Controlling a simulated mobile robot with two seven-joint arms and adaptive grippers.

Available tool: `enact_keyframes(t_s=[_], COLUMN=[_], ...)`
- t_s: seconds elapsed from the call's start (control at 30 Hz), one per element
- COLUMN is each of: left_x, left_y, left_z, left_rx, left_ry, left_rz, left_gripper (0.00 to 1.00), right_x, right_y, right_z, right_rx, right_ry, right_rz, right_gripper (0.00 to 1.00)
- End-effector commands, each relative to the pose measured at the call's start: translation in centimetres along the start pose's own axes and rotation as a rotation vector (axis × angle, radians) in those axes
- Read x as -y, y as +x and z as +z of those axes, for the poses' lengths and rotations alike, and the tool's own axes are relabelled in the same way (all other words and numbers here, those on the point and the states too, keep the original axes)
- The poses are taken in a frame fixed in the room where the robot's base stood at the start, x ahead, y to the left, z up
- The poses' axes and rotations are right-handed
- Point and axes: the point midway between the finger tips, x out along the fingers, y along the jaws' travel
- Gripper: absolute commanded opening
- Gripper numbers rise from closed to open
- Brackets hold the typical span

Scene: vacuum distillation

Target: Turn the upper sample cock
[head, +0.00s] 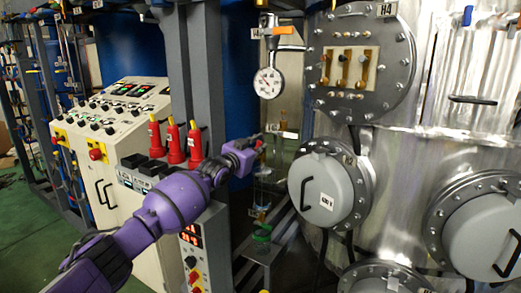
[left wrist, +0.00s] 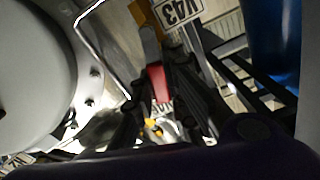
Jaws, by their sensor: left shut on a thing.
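The purple left arm reaches in from the left in the head view, and its gripper (head: 257,145) is beside the glass sampling line. The left wrist view shows the dark fingers (left wrist: 163,108) closed around a red handle (left wrist: 157,84), which looks like the handle of the sample cock. A small bit of red also shows at the fingertips in the head view. A V43 tag (left wrist: 181,10) is just beyond the handle. The gripper hides most of the cock's body in the head view. My right gripper is not in view.
A pressure gauge (head: 268,82) hangs above the gripper. Red bottles (head: 174,143) stand to its left. A round grey hatch (head: 327,189) on the metal vessel is close on the right. A grey post (head: 185,80) rises behind the arm.

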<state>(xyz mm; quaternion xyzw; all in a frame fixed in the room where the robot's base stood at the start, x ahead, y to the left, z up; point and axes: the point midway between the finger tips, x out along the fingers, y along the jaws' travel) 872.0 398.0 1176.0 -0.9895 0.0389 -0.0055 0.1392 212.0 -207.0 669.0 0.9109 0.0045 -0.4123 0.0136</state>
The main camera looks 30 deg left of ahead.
Motion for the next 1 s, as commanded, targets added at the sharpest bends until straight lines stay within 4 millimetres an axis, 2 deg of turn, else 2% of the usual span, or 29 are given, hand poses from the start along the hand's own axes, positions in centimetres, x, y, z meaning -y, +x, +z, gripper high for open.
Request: enact_keyframes(t_s=[0.4, 0.9, 0.93, 1.0], left_x=[0.89, 0.94, 0.94, 0.94], left_y=[-0.02, -0.01, -0.01, -0.01], left_z=[0.17, 0.15, 0.16, 0.15], left_rx=[0.001, 0.001, 0.001, 0.001], left_ry=[-0.161, -0.176, -0.176, -0.176], left_rz=[-0.001, 0.000, 0.000, 0.000], left_gripper=[0.00, 0.00, 0.15, 0.25], right_x=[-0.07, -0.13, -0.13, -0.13], right_y=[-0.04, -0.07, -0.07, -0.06], right_z=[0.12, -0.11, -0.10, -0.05], right_rx=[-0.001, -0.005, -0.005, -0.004], right_ry=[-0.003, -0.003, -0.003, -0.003], right_rz=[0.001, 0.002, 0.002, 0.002], right_gripper=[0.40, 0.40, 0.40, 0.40])
